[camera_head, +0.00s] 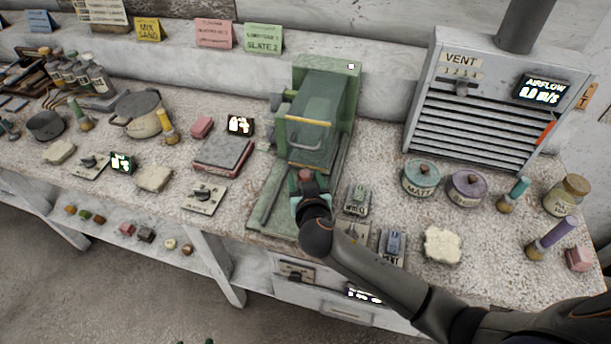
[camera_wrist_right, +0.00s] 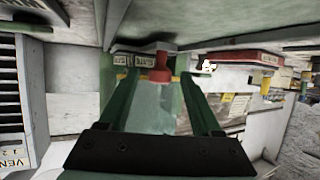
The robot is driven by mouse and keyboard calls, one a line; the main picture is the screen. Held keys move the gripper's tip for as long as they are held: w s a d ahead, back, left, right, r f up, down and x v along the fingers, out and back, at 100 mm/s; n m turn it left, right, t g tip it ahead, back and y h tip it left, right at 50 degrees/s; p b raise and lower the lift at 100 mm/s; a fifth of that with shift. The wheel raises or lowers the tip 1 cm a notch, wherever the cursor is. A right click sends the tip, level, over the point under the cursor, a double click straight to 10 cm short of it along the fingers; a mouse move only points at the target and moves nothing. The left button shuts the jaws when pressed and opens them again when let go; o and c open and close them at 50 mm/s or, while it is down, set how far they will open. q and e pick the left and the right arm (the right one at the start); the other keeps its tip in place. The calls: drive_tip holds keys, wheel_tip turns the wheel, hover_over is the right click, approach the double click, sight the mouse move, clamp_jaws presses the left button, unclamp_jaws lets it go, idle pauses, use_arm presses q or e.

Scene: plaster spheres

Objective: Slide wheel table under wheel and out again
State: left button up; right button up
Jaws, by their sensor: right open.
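A green machine (camera_head: 322,110) stands on the bench in the head view, with a clear hood and a yellow handle (camera_head: 309,121) on its front. I cannot make out the wheel. A green base (camera_head: 268,208) with a rail runs out from the machine towards the bench's front edge; I take this for the wheel table's bed. My right gripper (camera_head: 307,186) is over this base, at a red knob (camera_head: 304,174). In the right wrist view the open fingers (camera_wrist_right: 163,100) stand either side of the red knob (camera_wrist_right: 161,72); I cannot tell whether they touch it. My left gripper is not in view.
A grey vent box (camera_head: 480,95) stands at the back right. My right arm covers part of the front edge.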

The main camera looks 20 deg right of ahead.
clamp_jaws()
idle(0.5)
drive_tip(key=shift+r, duration=0.1)
idle(0.8)
